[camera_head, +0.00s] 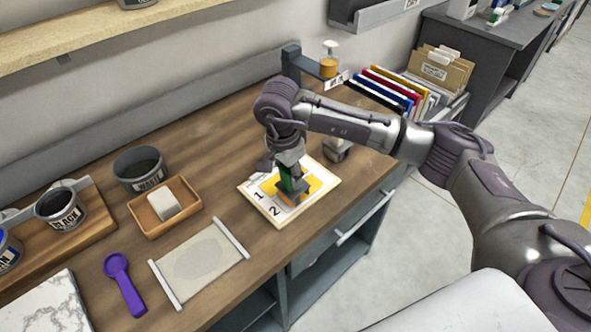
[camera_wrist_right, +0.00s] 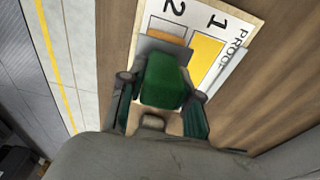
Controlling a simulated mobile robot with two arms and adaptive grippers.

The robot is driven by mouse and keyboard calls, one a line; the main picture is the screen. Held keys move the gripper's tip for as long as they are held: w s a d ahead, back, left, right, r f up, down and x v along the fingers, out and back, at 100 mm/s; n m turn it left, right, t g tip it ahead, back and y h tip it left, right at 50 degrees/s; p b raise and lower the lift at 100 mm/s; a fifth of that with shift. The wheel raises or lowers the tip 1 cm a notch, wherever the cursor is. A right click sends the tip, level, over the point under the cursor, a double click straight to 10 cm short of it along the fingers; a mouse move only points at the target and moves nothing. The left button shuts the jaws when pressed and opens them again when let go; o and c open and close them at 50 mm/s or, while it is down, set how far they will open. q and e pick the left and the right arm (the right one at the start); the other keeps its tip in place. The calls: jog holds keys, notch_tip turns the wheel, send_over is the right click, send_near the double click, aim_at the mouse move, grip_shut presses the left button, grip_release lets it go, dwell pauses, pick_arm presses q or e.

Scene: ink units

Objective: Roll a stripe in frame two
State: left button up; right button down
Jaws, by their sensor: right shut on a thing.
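The proof card (camera_head: 250,196) lies on the wooden bench, with frames marked 1 and 2; it also shows in the right wrist view (camera_wrist_right: 253,20). Frame 1 (camera_wrist_right: 205,52) holds a yellow block of colour. My right gripper (camera_head: 287,178) is shut on the green handle of a roller (camera_wrist_right: 164,82), with the roller's head down at frame two. Whether the head touches the card is hard to tell. The gripper hides part of the card. My left gripper is out of view.
A waste pot (camera_head: 140,168), a wooden tray (camera_head: 150,226) with a white block, a purple scoop (camera_head: 122,284) and a pale sheet (camera_head: 190,265) are left of the card. The black ink tin (camera_head: 60,208) stands further left. The bench's front edge is close to the card.

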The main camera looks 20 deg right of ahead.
jog(key=shift+s+a, duration=0.35)
jog(key=shift+a, duration=0.55)
jog(key=shift+s+a, duration=0.35)
jog(key=shift+a, duration=0.55)
jog(key=shift+r+p, duration=0.8)
jog(key=shift+r, duration=2.15)
jog(key=shift+w, duration=0.1)
